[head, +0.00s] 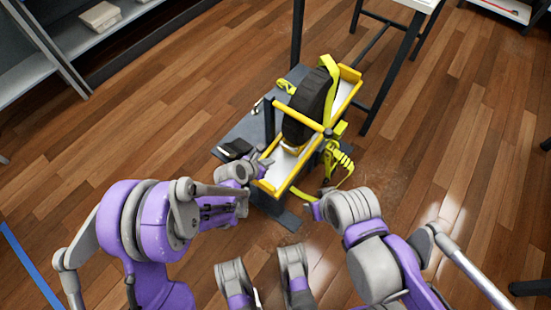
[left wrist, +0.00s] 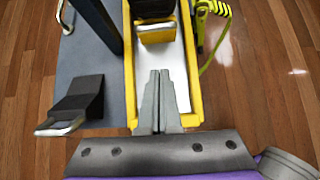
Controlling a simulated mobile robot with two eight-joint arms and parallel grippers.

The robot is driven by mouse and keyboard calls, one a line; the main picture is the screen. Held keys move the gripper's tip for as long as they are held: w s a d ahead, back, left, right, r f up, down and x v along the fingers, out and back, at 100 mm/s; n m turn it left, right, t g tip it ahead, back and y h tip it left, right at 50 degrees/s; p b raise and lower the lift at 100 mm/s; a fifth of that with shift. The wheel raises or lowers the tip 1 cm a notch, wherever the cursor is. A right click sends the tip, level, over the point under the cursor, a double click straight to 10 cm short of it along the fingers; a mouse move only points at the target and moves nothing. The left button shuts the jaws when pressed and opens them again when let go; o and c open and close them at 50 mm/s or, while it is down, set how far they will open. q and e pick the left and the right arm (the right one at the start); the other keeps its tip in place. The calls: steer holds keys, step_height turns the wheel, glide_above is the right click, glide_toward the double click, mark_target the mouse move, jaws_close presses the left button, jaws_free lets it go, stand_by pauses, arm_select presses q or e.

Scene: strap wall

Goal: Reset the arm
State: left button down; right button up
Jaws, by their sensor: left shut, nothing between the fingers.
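My left gripper (head: 264,162) is at the near left end of a yellow-framed holder (head: 345,95) with a white bed. In the left wrist view its two grey fingers (left wrist: 158,76) are together, with nothing between them, and appear over the holder's near end. I cannot tell whether they touch it. My right arm comes in from the right, and its wrist is just right of the holder's near end. Its fingers cannot be made out clearly. A large dark rounded object (head: 309,100) stands in the holder, with a yellow strap (head: 331,72) by it.
The holder is over a grey base plate (head: 240,130), with a small black block (head: 236,149) at its left. Loose yellow webbing (head: 345,160) hangs on the right. A dark-legged table (head: 405,45) stands behind, and shelves (head: 75,40) are at upper left. Wooden floor is open left and right.

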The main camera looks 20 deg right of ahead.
arm_select(q)
steer(key=shift+s+a+r, duration=0.2)
steer(key=shift+a+r, duration=0.15)
arm_select(e)
steer(key=shift+r, duration=0.1)
arm_select(q)
steer(key=shift+r, duration=0.1)
steer(key=s+a+r+m+y, duration=0.2)
steer(key=s+a+r+m, duration=0.2)
steer(key=a+r+m, duration=0.3)
steer(key=s+a+r+m+y, duration=0.2)
steer(key=s+a+r+m, duration=0.3)
steer(key=a, duration=0.4)
steer(key=s+a+r+m+g+y, duration=0.1)
steer(key=s+a+r+m+y, duration=0.3)
steer(key=s+a+m, duration=0.9)
step_height(320, 180, up, 22)
steer(key=d+t+p, duration=0.1)
steer(key=p, duration=1.8)
steer(key=shift+w+r+h+p, duration=0.15)
steer(key=shift+w+h+p, duration=0.2)
steer(key=shift+h+p, duration=0.05)
arm_select(e)
step_height(320, 180, up, 22)
steer(key=w+t, duration=0.1)
steer(key=shift+w+r, duration=0.25)
steer(key=shift+w, duration=0.1)
